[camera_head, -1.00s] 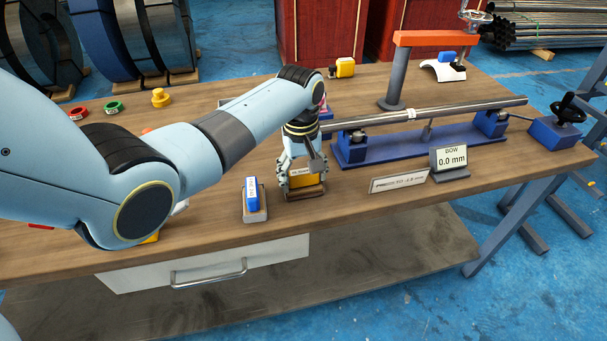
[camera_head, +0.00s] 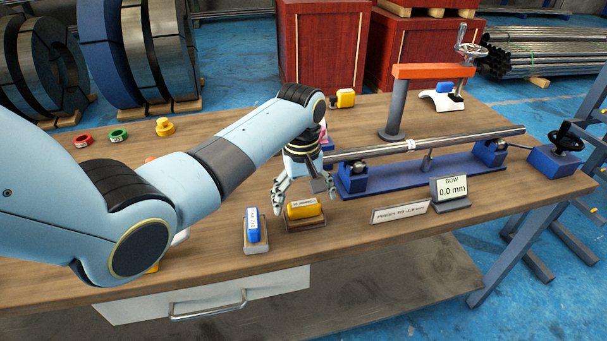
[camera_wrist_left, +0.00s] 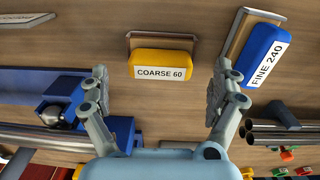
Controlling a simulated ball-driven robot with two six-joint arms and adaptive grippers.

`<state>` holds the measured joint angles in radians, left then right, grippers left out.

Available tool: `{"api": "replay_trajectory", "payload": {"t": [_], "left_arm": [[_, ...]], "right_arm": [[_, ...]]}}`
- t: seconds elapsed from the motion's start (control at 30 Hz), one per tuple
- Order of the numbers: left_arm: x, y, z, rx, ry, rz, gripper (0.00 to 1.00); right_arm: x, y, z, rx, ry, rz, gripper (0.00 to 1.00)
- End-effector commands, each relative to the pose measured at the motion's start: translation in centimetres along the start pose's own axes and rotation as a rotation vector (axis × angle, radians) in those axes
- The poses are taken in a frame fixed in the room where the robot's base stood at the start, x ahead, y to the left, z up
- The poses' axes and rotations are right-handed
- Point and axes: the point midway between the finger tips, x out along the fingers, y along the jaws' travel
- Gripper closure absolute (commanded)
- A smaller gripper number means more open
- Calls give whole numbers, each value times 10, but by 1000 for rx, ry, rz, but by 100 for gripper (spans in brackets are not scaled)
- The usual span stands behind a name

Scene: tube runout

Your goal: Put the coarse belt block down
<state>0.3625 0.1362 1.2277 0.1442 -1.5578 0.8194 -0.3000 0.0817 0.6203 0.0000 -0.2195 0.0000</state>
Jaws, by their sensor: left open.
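The coarse belt block (camera_head: 303,208) is yellow and sits in a brown holder (camera_head: 305,222) on the wooden bench. In the left wrist view the yellow block (camera_wrist_left: 160,63) carries the label "COARSE 60". My left gripper (camera_head: 305,197) is open and empty, raised just above and behind the block. In the left wrist view its two fingers (camera_wrist_left: 157,95) are spread wide, apart from the block. My right gripper is in neither view.
The blue fine block (camera_head: 252,225), labelled "FINE 240" in the wrist view, stands in its own holder just left. Behind right, a steel tube (camera_head: 450,138) rests on a blue fixture (camera_head: 400,181). A bow display (camera_head: 450,187) and a sign plate (camera_head: 399,212) stand right. Bench front is clear.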

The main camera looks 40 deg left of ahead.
Motion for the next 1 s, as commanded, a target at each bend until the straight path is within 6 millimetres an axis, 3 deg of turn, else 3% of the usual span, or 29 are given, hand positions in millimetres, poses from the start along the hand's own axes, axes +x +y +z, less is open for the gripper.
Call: {"api": "replay_trajectory", "payload": {"t": [0.2,0.4,1.0], "left_arm": [[-52,1,-1,1,4,2,5],[-82,0,-1,0,1,1,5],[-91,0,0,0,0,0,5]], "right_arm": [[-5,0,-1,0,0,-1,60],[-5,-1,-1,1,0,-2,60],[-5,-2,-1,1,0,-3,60]]}}
